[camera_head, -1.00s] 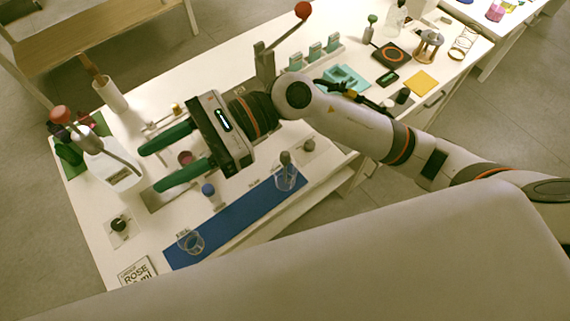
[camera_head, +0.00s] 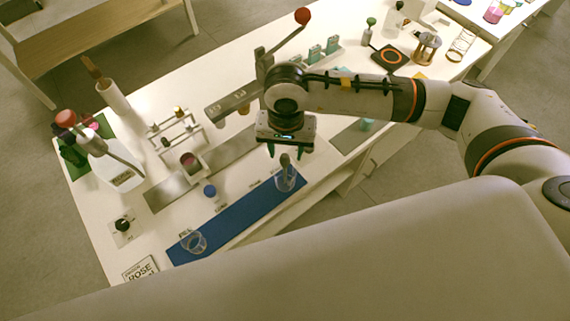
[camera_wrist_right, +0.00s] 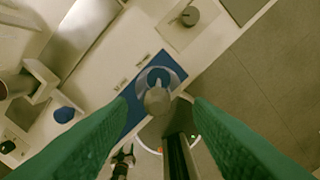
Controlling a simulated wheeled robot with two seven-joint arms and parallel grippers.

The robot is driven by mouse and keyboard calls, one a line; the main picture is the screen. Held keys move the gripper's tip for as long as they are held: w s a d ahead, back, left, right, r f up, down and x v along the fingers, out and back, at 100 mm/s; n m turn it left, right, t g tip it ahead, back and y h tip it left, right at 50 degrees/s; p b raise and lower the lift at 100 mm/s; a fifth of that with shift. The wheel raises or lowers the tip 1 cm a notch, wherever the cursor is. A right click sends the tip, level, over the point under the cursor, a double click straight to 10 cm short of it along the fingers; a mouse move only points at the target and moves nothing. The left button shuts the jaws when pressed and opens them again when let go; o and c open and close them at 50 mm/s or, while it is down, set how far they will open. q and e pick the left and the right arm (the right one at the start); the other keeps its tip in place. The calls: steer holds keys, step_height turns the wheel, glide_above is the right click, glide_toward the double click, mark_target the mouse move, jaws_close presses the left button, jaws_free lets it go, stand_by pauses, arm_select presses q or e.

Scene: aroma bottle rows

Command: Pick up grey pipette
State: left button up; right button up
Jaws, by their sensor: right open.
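The grey pipette (camera_head: 285,159) stands in a clear beaker (camera_head: 287,183) at the right end of the blue mat (camera_head: 232,222). Its rounded grey top (camera_wrist_right: 157,100) shows in the right wrist view, with the beaker rim around it. My right gripper (camera_head: 286,151) points down above the beaker, its green fingers apart. In the right wrist view, the pipette top appears between the open fingers (camera_wrist_right: 161,104), and I see no contact. My left gripper is not in view.
A second clear beaker (camera_head: 193,241) stands at the mat's left end. A blue-topped bottle (camera_head: 210,191) is behind the mat. A grey stand (camera_head: 264,65) with a red-knobbed lever rises behind my right arm. The table's front edge is close.

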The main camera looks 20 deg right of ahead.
mark_target(285, 155)
steer(key=shift+f+p, duration=0.35)
steer(key=shift+f, duration=0.25)
step_height(285, 155, down, 4)
steer(key=shift+a+r+p, duration=0.1)
steer(key=shift+r+p, duration=0.05)
steer(key=shift+p, duration=0.55)
steer(key=shift+f, duration=0.35)
steer(key=shift+c, duration=0.6)
steer(key=c, duration=0.6)
